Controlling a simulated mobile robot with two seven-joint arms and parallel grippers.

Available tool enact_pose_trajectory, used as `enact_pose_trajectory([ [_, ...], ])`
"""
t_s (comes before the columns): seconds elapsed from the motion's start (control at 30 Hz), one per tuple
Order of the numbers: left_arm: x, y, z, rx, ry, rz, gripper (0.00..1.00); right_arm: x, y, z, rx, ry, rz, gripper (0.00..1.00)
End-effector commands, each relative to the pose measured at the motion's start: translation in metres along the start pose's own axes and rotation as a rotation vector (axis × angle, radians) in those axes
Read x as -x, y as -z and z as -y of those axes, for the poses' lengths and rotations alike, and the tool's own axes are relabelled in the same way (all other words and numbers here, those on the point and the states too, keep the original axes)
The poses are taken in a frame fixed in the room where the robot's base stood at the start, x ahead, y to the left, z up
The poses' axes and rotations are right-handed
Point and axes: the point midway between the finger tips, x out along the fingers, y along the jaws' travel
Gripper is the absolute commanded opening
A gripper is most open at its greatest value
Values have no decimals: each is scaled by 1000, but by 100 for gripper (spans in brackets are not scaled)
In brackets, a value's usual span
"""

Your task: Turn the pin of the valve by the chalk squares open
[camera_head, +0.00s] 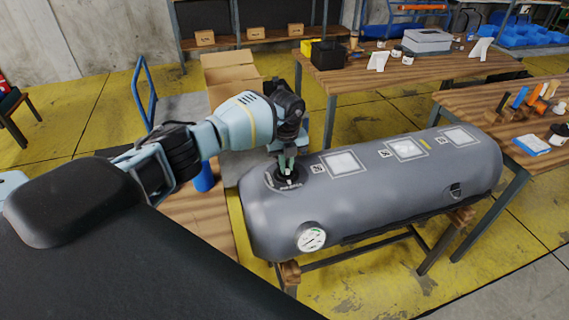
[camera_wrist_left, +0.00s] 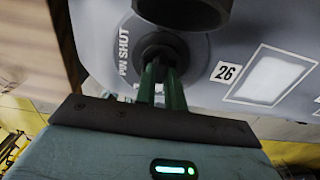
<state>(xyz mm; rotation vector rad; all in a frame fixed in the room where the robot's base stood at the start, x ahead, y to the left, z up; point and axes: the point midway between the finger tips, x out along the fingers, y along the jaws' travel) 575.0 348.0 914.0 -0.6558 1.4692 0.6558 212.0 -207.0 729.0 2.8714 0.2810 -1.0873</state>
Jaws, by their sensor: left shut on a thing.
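A grey inflatable tube (camera_head: 370,195) lies on a wooden trestle. White chalk squares (camera_head: 342,163) run along its top, and one beside a "26" tag shows in the left wrist view (camera_wrist_left: 270,79). The black valve (camera_head: 289,184) sits on a round grey patch at the tube's left end. In the left wrist view the valve (camera_wrist_left: 160,44) has "PIN SHUT" printed on its patch; other lettering is hidden. My left gripper (camera_head: 286,160) points down at it. Its green fingers (camera_wrist_left: 160,82) are shut on the valve's pin, which they largely hide. My right gripper is out of view.
A round gauge (camera_head: 311,239) is on the tube's near side and a dark fitting (camera_head: 455,190) is further right. Wooden tables (camera_head: 400,72) with tools and boxes stand behind and right. A cardboard box (camera_head: 228,75) and a blue-handled trolley (camera_head: 146,95) stand behind my arm.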

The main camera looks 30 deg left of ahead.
Motion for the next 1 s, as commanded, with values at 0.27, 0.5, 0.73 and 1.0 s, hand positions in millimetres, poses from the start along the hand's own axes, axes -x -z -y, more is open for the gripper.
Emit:
enact_pose_trajectory([
  [0.27,1,0,0,40,1,1,0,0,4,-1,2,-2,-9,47],
  [0.5,0,0,0,42,1,1,0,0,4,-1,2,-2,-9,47],
  [0.73,0,0,0,42,1,0,27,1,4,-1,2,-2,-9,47],
  [1.0,0,0,0,40,0,0,33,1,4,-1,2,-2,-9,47],
])
